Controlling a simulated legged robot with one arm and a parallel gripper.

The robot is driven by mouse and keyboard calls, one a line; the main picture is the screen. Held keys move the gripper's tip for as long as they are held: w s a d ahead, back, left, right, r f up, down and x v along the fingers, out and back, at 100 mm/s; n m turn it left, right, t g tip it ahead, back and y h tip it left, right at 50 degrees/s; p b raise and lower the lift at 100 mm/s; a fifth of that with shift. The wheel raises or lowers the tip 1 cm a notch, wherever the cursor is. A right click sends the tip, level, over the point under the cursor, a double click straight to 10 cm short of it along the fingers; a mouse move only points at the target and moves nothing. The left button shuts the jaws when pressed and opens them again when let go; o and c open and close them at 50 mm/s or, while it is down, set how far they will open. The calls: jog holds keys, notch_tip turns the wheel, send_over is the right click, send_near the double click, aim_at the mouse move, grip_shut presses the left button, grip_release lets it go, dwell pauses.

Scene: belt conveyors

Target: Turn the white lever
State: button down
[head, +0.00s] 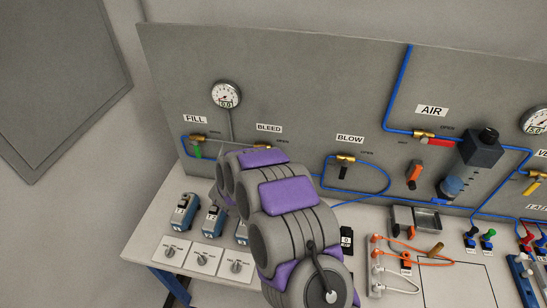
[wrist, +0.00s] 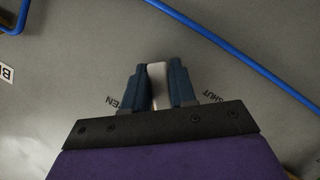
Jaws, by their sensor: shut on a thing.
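The white lever (wrist: 157,88) shows in the wrist view as a pale upright bar in front of the grey panel. My gripper (wrist: 156,70) has its two blue fingers closed on either side of it. The wording OPEN, partly covered, is left of the fingers, and SHUT is to the right. In the head view my arm reaches toward the panel below the BLEED label (head: 269,128). It hides the lever and my gripper there.
The grey panel (head: 300,70) carries blue tubing, a gauge (head: 226,95) and valves with green (head: 197,152), black (head: 344,172) and red (head: 436,142) levers. On the bench below are blue devices (head: 184,209), switch plates (head: 203,258) and orange cables (head: 400,243).

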jog(key=shift+w+a+f+m+y+b, duration=0.1)
jog(key=shift+a+f+m+y+b, duration=0.2)
jog(key=shift+a+m+y+b, duration=0.45)
jog(key=shift+w+a+f+m+y+b, duration=0.1)
jog(key=shift+a+f+m+y+b, duration=0.35)
jog(key=shift+m, duration=0.55)
jog(key=shift+a+f+m+y+b, duration=0.2)
jog(key=shift+a+m+y+b, duration=0.25)
jog(key=shift+m+y+b, duration=0.3)
jog(key=c, duration=1.3)
grip_release()
jog(key=o, duration=0.3)
jog(key=shift+w+a+r, duration=0.1)
jog(key=shift+w+a, duration=0.05)
jog(key=shift+a, duration=0.05)
jog(key=shift+r, duration=0.1)
